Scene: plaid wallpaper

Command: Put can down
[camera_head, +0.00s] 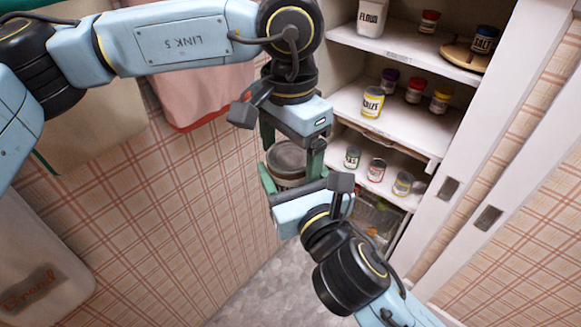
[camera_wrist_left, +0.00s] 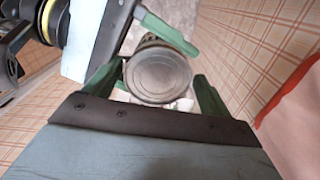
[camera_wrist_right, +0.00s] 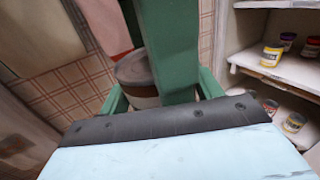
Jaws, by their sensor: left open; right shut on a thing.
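A can (camera_head: 287,158) with a grey-brown lid is held upright in mid-air in the middle of the head view. My right gripper (camera_head: 292,182), coming from below, is shut on its side. My left gripper (camera_head: 291,148) points down over the can, open, with its green fingers on either side of it. In the left wrist view, the round lid (camera_wrist_left: 159,74) lies between the left fingers, with a gap beside the right-hand one. In the right wrist view, the can (camera_wrist_right: 134,72) shows partly behind a green left finger (camera_wrist_right: 168,50). Its label is mostly hidden.
A white cupboard with shelves (camera_head: 405,112) stands at right, holding several small cans, a yellow-labelled can (camera_head: 373,102) and a flour canister (camera_head: 371,17). Its white door frame (camera_head: 470,150) is further right. A plaid wall (camera_head: 150,210) with hanging cloths (camera_head: 190,95) is at left.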

